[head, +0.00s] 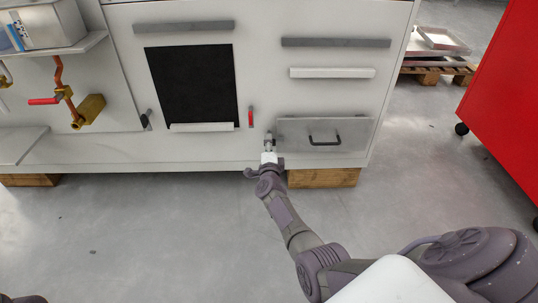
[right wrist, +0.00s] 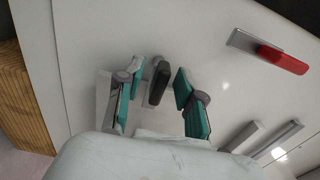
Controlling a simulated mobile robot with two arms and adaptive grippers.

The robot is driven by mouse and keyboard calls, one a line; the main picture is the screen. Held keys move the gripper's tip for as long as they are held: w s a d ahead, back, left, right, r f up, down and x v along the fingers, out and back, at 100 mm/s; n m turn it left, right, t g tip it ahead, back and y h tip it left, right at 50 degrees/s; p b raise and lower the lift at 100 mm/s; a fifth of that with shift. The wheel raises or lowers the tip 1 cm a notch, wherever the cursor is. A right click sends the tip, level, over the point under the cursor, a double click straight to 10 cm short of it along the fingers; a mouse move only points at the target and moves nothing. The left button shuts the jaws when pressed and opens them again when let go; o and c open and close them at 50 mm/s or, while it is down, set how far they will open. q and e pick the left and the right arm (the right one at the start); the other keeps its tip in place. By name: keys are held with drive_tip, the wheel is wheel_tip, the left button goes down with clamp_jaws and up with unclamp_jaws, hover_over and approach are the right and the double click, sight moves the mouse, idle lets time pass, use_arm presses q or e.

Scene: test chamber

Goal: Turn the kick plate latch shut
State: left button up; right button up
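The kick plate (head: 352,128) is a grey panel with a black handle (head: 324,141), low on the right of the white cabinet in the head view. My right gripper (head: 268,145) is at the left edge of this panel and covers much of the latch there. In the right wrist view, a dark elongated latch knob (right wrist: 158,82) stands between the two teal-padded fingers of my right gripper (right wrist: 157,93). The fingers are open, with a visible gap on each side of the knob. My left gripper cannot be made out in the head view.
A red latch handle (head: 251,117) is left of the kick plate, also in the right wrist view (right wrist: 283,60). A black panel (head: 193,82) and long grey handles (head: 336,42) are above. A red cabinet (head: 505,100) stands at right. The floor (head: 130,230) in front is clear.

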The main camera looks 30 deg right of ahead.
drive_tip(key=v, duration=1.1)
drive_tip(key=shift+s+a, duration=0.2)
drive_tip(key=shift+s, duration=0.05)
drive_tip(key=shift+f, duration=0.1)
